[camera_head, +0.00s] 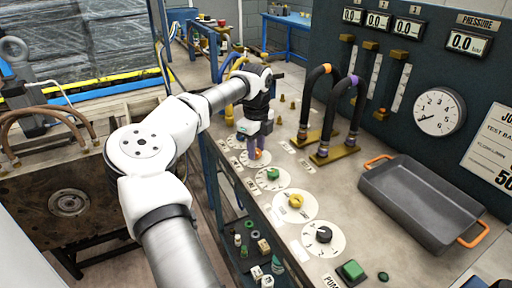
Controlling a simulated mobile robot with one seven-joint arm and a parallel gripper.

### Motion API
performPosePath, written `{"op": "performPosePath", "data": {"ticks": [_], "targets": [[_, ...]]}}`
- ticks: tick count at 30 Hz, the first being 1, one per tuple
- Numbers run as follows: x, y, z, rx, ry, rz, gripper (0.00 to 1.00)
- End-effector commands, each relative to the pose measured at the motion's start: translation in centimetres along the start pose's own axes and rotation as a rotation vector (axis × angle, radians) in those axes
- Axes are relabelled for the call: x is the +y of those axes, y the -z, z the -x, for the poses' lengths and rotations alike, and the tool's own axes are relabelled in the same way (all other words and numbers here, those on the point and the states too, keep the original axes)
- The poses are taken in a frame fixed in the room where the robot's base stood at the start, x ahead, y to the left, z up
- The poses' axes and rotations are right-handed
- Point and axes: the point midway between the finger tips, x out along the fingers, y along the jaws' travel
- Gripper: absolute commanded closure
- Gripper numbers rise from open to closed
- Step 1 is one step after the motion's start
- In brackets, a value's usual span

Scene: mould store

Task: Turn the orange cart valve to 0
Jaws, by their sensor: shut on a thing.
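Nearer along the row are a green knob (272,174), a yellow knob (295,201) and a black knob (323,235). Dark hoses (312,100) stand behind, to the right. A grey tray (420,200) with orange handles lies at right. A pressure gauge (439,111) hangs on the panel.

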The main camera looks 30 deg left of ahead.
Motion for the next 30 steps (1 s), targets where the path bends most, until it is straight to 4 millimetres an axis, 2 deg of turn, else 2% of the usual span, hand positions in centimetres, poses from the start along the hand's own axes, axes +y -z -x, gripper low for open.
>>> {"op": "performPosePath", "data": {"ticks": [5,6,11,19,22,26,30], "targets": [[0.0,0.0,0.1,-0.001,0.002,0.001,0.93],[-0.1,0.0,0.1,-0.001,0.002,0.001,0.68],[0.0,0.0,0.1,0.0,0.002,0.0,0.49],[0.0,0.0,0.1,0.0,0.001,0.0,0.49],[0.0,0.0,0.7,-0.001,0.002,0.0,0.49],[-0.1,0.0,2.6,-0.002,0.004,0.0,0.49],[-0.1,0.0,5.9,-0.002,0.004,0.001,0.49]]}}
